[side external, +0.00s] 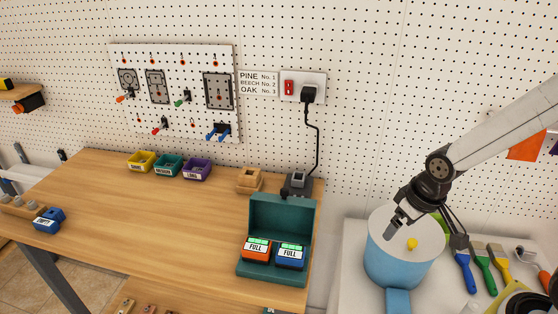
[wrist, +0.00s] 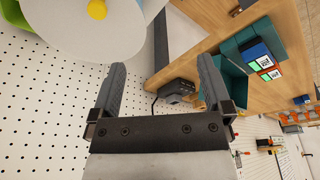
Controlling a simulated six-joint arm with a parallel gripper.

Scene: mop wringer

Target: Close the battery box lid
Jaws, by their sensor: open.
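The teal battery box (side external: 268,272) stands at the right front corner of the wooden bench. Its lid (side external: 282,220) is open and stands up at the back. An orange battery (side external: 256,249) and a blue battery (side external: 290,257), both labelled FULL, sit side by side in the box. My gripper (side external: 393,229) is open and empty, to the right of the box and apart from it, near the blue bucket. In the wrist view, my open fingers (wrist: 161,70) have nothing between them that they touch. The box's lid (wrist: 215,82) is partly hidden behind the right finger.
A black charger (side external: 297,184) and a wooden block (side external: 249,179) are behind the box. A blue EMPTY battery (side external: 48,220) lies far left. The bench middle is clear.

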